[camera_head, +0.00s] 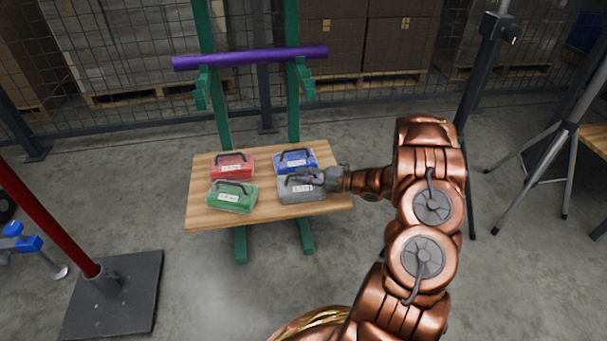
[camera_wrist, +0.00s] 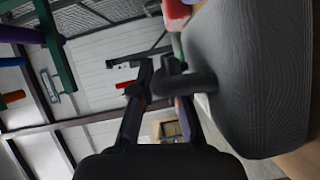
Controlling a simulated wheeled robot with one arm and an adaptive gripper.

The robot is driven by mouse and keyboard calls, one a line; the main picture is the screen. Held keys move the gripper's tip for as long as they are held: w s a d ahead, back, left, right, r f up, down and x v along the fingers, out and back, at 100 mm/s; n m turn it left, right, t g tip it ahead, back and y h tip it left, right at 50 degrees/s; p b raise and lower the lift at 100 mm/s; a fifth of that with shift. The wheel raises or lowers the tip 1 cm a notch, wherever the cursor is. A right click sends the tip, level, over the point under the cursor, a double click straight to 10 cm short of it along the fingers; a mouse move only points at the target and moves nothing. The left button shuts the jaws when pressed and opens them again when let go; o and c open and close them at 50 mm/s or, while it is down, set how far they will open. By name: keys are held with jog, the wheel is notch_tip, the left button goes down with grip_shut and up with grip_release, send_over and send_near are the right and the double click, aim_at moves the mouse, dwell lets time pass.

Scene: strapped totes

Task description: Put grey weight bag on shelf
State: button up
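The grey weight bag (camera_head: 302,190) is at the front right of the wooden shelf board (camera_head: 270,212), with a white label and dark handle. I cannot tell whether it rests on the board or is just above it. My gripper (camera_head: 322,180) reaches in from the right at the bag's top. In the wrist view my gripper (camera_wrist: 156,80) has one finger on each side of the bag's dark handle (camera_wrist: 190,85), and the bag's body (camera_wrist: 250,70) fills the right side. Whether the fingers press on the handle is unclear.
A red bag (camera_head: 232,162), a blue bag (camera_head: 296,158) and a green bag (camera_head: 232,195) sit close by on the board. Green posts (camera_head: 292,105) carry a purple bar (camera_head: 250,58) behind. A red pole (camera_head: 45,220) stands left, a tripod (camera_head: 545,170) right.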

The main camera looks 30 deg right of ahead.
jog(key=o, duration=0.5)
jog(key=shift+c, duration=0.2)
